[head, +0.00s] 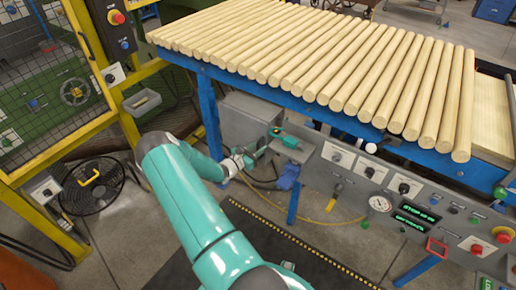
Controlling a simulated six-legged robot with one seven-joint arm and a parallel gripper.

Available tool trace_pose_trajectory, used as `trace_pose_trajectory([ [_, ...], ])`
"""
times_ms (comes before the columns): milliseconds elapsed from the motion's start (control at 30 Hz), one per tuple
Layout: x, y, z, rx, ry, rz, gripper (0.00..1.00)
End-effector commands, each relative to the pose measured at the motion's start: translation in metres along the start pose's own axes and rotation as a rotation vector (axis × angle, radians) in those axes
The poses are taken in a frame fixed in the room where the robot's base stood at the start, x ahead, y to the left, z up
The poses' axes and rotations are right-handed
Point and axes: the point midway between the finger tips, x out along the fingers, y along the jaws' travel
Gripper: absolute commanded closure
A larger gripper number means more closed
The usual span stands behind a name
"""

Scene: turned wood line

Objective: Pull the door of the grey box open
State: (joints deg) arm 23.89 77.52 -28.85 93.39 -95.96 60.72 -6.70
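A grey box (240,117) stands below the blue-edged table, left of the control panel. The side of it that shows looks closed, but I cannot clearly make out the door's edge or its handle. My teal arm reaches up from the bottom of the head view and bends right toward the box. My gripper (270,147) is small in the view, in front of the box's lower right part. I cannot tell whether it touches the box or how far apart its fingers are. Part of the box's lower front is hidden behind my wrist and gripper.
Wooden rods (330,55) cover the table above the box. A control panel (400,200) with knobs, a gauge and displays is close on the right. A dark mat (262,225) lies on the floor.

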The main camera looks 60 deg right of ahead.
Motion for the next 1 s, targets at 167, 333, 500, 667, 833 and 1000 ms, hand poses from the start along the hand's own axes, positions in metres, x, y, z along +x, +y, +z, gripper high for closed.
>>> trace_pose_trajectory([
  [167,0.001,0.000,0.000,0.000,0.000,0.001,0.71],
  [333,0.001,0.000,0.000,0.000,0.000,0.000,0.92],
  [500,0.000,0.000,0.000,0.000,0.000,0.000,1.00],
  [667,-0.001,0.000,0.000,0.000,0.000,-0.003,1.00],
  [833,-0.009,0.000,0.000,0.000,-0.001,-0.030,1.00],
  [1000,-0.029,0.000,0.000,0.002,0.001,-0.098,1.00],
])
